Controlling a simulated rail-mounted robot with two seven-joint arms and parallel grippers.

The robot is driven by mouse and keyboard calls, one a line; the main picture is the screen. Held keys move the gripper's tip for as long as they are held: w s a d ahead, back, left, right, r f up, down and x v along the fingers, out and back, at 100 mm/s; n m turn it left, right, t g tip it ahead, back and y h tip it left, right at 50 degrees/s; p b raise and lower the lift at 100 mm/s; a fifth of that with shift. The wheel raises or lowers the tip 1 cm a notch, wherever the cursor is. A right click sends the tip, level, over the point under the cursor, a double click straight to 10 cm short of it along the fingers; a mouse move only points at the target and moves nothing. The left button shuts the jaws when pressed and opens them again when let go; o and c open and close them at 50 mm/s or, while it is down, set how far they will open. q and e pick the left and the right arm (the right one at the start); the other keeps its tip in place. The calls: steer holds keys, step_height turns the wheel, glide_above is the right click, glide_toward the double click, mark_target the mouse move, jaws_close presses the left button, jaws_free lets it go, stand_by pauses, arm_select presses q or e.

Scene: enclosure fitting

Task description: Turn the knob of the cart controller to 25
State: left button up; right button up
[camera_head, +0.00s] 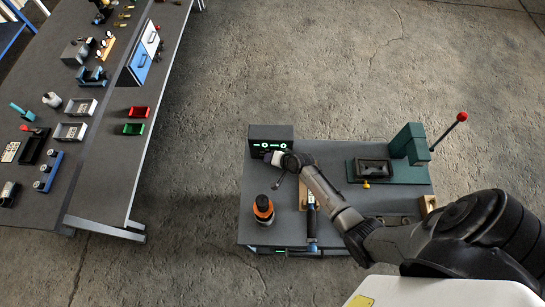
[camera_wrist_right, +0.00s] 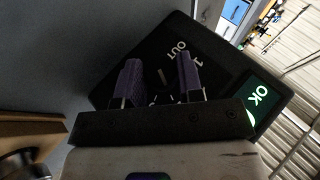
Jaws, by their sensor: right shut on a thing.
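The cart controller (camera_head: 284,133) is a black box with small green-lit displays, at the back left of the cart top. In the right wrist view its dark face (camera_wrist_right: 150,52) carries the white word OUT, part of a numeral and a green OK display (camera_wrist_right: 262,95). My right gripper (camera_head: 271,157) is at the front of the controller. Its two purple-grey fingers (camera_wrist_right: 159,72) are shut on the dark knob (camera_wrist_right: 163,88), which is barely distinguishable between them. Its scale is mostly hidden, so I cannot read the setting. My left gripper is not in view.
The grey cart top (camera_head: 260,185) also holds an orange-and-black bottle (camera_head: 263,209), a tool with a dark handle (camera_head: 311,220) and a green press (camera_head: 410,145) with a red-knobbed lever. A long bench (camera_head: 105,165) with bins and parts stands at left, across bare floor.

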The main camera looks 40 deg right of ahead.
stand_by(0.3)
steer(key=o, duration=0.9)
steer(key=shift+s+r, duration=0.1)
steer(key=shift+p+v, duration=0.45)
steer(key=shift+v, duration=6.35)
steer(key=shift+d, duration=0.1)
